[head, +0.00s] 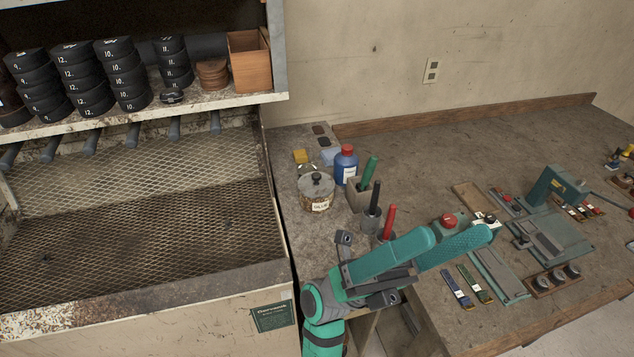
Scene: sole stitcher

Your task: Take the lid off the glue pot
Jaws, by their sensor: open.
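The glue pot (318,204) is a squat round pot with a pale label, standing on the narrow left part of the worktop, right of the mesh booth. Its lid (316,183) sits on top with a dark knob (317,177) in the middle. My teal arm reaches across the lower middle of the view. My gripper (385,288), with dark grey parts, is in front of the pot and to its lower right, apart from it. It is open and nothing shows in it. The arm partly hides its fingers.
A blue bottle (346,165) with a red cap stands close right of the pot. Green, black and red handled tools (375,197) stand beside it in holders. A shelf edge (150,118) overhangs the booth. The back right worktop (450,140) is clear.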

